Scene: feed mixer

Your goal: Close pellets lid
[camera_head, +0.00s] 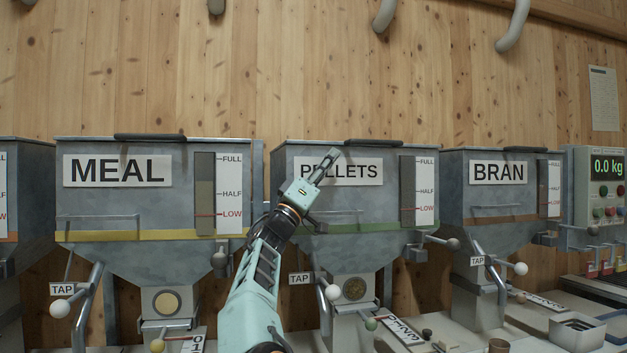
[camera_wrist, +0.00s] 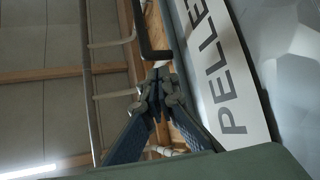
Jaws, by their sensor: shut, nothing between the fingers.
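The grey metal pellets hopper (camera_head: 300,210) stands in the middle of the row, with a white PELLETS label on its front. Its lid (camera_head: 300,141) shows edge-on along the top and looks flat; from this low angle I cannot tell whether a gap is left. A dark handle (camera_head: 374,142) lies along the lid's front edge. My gripper (camera_head: 334,151) is shut and empty, in front of the label's upper edge, just below the lid and left of the handle. In the wrist view, my gripper's fingertips (camera_wrist: 158,82) meet beside the PELLETS label (camera_wrist: 228,75), with a dark bar (camera_wrist: 150,35) beyond them.
The meal hopper (camera_head: 130,205) stands to the left and the bran hopper (camera_head: 475,205) to the right. Tap levers with ball knobs (camera_head: 333,292) stick out below. A scale display (camera_head: 606,166) is at the far right. Pipe ends (camera_head: 384,14) hang above; the space between is clear.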

